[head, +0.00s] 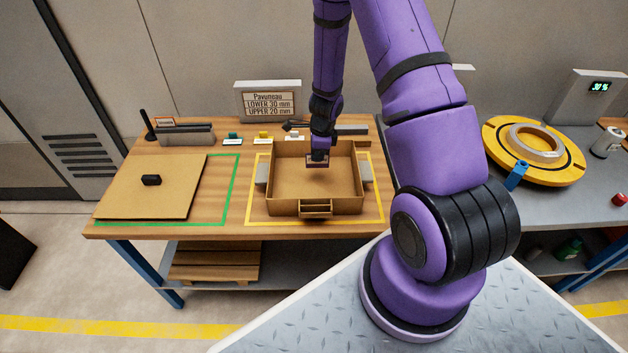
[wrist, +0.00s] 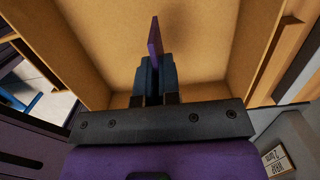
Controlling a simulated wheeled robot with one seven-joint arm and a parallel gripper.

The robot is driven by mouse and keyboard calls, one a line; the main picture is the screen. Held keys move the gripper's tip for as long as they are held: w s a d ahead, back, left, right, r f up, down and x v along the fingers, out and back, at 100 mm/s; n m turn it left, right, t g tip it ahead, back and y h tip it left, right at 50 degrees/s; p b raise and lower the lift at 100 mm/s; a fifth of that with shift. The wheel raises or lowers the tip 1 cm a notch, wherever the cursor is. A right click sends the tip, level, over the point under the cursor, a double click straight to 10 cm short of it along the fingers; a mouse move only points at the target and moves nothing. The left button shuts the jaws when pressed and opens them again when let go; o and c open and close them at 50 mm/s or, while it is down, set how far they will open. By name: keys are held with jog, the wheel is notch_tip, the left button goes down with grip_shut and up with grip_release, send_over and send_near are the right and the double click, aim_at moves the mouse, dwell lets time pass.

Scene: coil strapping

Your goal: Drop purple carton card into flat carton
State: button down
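The open, flat brown carton (head: 281,208) stands inside the yellow outline on the wooden table; its inner floor and walls fill much of the wrist view (wrist: 205,50). My gripper (head: 318,157) is over the carton's interior, near its middle. In the wrist view my gripper's dark fingers (wrist: 152,75) are shut on the purple carton card (wrist: 155,38), which stands out edge-on beyond the fingertips. The card looks apart from the carton floor, but the exact height is hard to tell. In the head view the card is small and hard to make out at the fingertips.
Small coloured items (head: 262,136) and a sign (head: 268,100) stand behind the carton. The carton walls surround my gripper. A yellow turntable (head: 500,160) is at right.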

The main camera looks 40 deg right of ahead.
jog(key=c, duration=1.2)
grip_release()
jog(key=shift+c, duration=0.2)
jog(key=shift+r, duration=0.1)
notch_tip(320, 180, up, 10)
jog(key=d, duration=0.1)
jog(key=shift+s+r, duration=0.25)
jog(key=shift+s, duration=0.1)
jog(key=shift+r, duration=0.1)
